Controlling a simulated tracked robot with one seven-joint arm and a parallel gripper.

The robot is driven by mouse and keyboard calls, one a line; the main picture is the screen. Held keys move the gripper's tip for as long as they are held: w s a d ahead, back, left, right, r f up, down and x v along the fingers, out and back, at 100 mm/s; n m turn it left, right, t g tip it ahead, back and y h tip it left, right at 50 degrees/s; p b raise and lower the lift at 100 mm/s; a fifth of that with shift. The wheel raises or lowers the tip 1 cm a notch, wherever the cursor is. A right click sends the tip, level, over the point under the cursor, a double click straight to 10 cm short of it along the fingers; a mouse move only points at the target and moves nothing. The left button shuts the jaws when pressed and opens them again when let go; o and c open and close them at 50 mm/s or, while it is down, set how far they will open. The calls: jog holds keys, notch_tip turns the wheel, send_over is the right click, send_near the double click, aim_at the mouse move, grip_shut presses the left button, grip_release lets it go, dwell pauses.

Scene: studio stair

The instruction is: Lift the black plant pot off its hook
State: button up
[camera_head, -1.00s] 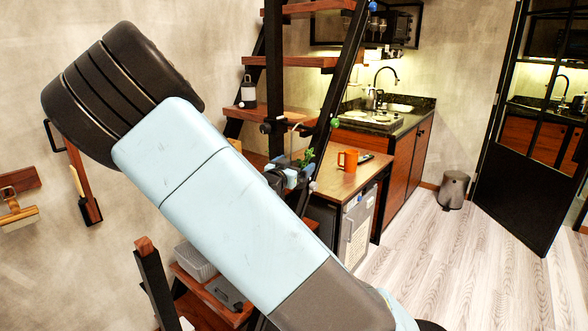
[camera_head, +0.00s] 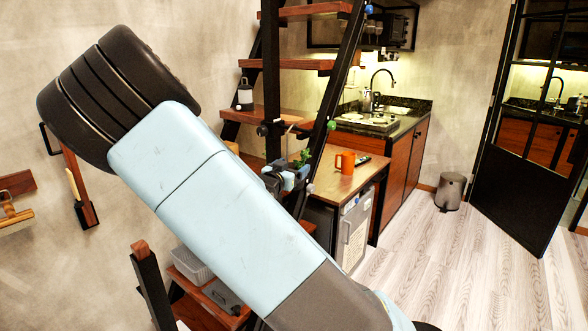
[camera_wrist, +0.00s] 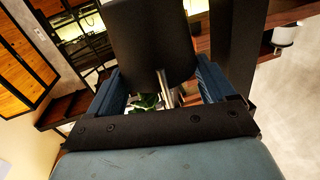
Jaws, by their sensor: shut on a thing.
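The black plant pot (camera_wrist: 150,45) fills the upper middle of the wrist view, between the two blue fingers of my gripper (camera_wrist: 158,72). My gripper is shut on it. Green leaves (camera_wrist: 146,102) and a shiny metal rod show below the pot in that view. In the head view my gripper (camera_head: 285,178) is beside the black stair rail, with the plant's leaves (camera_head: 302,157) just above it. The pot is hard to make out there. I cannot see the hook clearly, nor tell whether the pot is clear of it.
The black stair frame (camera_head: 325,100) and wooden treads (camera_head: 285,62) stand close around my gripper. A grey-white canister (camera_head: 245,94) sits on one tread. An orange mug (camera_head: 345,162) stands on the wooden counter (camera_head: 335,183) to the right. The wood floor beyond is mostly clear.

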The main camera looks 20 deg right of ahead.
jog(key=shift+r, duration=0.15)
jog(key=shift+s+r, duration=0.1)
jog(key=shift+r, duration=1.75)
jog(key=shift+a, duration=0.1)
jog(key=shift+v, duration=1.9)
jog(key=shift+a, duration=0.25)
jog(key=shift+w+a+v, duration=0.2)
jog(key=shift+v, duration=1.35)
jog(key=shift+w+a+v, duration=0.15)
jog(key=shift+a+v, duration=0.05)
jog(key=shift+v, duration=1.4)
jog(key=shift+w+a+v, duration=0.2)
jog(key=shift+v, duration=1.35)
